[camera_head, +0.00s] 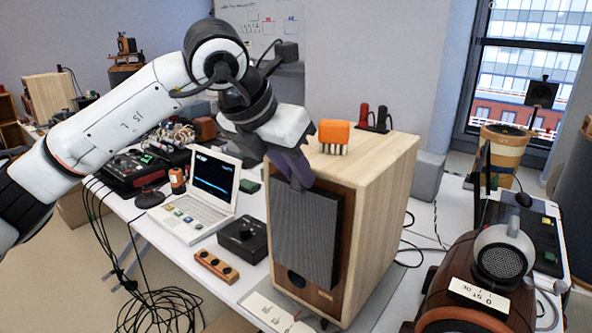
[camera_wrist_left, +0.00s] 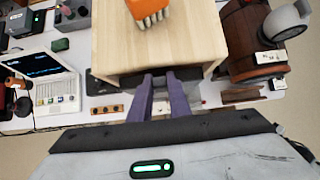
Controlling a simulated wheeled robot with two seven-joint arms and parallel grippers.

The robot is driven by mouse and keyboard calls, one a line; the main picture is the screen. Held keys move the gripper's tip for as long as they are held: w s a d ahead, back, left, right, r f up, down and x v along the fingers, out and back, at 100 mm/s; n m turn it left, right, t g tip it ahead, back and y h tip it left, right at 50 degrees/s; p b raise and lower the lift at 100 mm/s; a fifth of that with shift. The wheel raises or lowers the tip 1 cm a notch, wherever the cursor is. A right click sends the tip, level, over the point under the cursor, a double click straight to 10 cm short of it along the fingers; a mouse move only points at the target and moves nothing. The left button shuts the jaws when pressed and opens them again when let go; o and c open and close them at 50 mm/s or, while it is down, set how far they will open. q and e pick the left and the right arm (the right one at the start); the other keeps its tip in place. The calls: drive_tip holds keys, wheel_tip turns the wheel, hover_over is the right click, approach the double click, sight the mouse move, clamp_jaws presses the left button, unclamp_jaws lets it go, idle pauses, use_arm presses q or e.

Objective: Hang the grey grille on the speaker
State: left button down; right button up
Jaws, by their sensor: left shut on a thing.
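The wooden speaker (camera_head: 375,215) stands upright on the table, its pale top also filling the upper middle of the left wrist view (camera_wrist_left: 185,55). The grey ribbed grille (camera_head: 303,238) hangs upright before the speaker's brown front, covering most of it; a round dark opening shows below. I cannot tell whether the grille touches the front. My left gripper (camera_head: 299,178) is shut on the grille's top edge, with its purple fingers (camera_wrist_left: 167,82) pointing at the speaker's upper front edge in the wrist view. My right gripper is not in view.
An orange block with metal pins (camera_head: 335,134) sits on the speaker's top. A laptop (camera_head: 205,195), a black knob box (camera_head: 243,238) and a wooden strip with black holes (camera_head: 216,266) lie left of the speaker. A brown barrel-like object (camera_head: 465,285) stands at the right. Cables hang off the table's front.

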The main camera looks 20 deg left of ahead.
use_arm(q)
drive_tip(key=shift+f, duration=0.15)
drive_tip(key=c, duration=1.6)
unclamp_jaws()
drive_tip(key=shift+o, duration=0.2)
